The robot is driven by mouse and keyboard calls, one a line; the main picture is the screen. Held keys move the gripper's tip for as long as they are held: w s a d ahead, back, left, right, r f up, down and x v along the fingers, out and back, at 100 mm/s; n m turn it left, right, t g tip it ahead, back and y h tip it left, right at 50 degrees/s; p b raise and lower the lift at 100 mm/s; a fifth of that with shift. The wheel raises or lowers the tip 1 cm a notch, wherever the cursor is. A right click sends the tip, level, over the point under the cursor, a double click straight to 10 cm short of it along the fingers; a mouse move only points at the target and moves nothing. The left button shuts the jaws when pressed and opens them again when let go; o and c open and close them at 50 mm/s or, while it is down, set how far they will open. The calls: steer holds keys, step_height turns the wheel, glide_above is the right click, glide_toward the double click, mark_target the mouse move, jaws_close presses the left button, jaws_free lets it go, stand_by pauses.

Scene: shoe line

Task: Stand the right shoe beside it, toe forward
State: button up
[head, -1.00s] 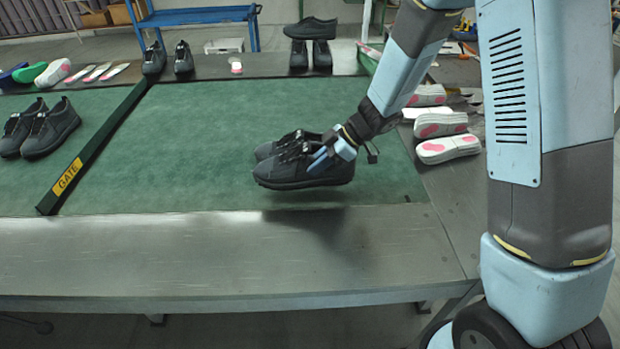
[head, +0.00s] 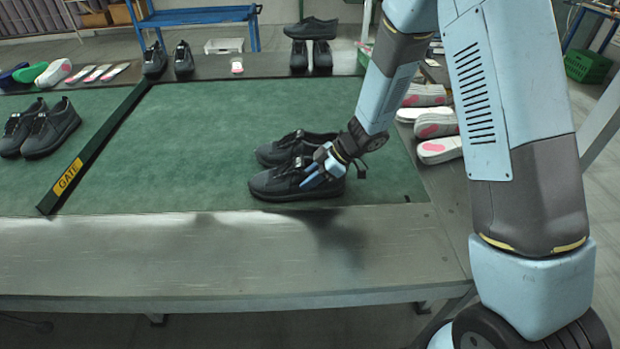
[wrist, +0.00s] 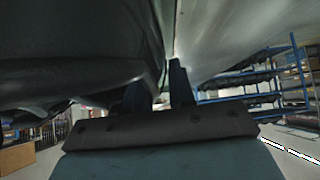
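Two dark grey shoes with black laces are on the green mat, side by side with toes to the left. The far shoe (head: 278,152) stands upright on the mat and is partly hidden behind the near one. The near shoe (head: 277,183) is upright, its sole at or just above the mat. My gripper (head: 316,172) is at the near shoe's heel collar, its blue fingers shut on it. In the wrist view the dark shoe (wrist: 70,50) fills the upper left, with its edge at my gripper fingers (wrist: 158,88); the exact contact is dim.
A dark gate bar (head: 100,140) with a yellow GATE label crosses the mat at left, with another shoe pair (head: 45,130) beyond it. Pale soles (head: 437,125) lie at the right. More shoes (head: 312,45) stand along the back edge. The mat between bar and shoes is clear.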

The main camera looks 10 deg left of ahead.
steer(key=shift+o, duration=1.3)
steer(key=shift+r, duration=0.1)
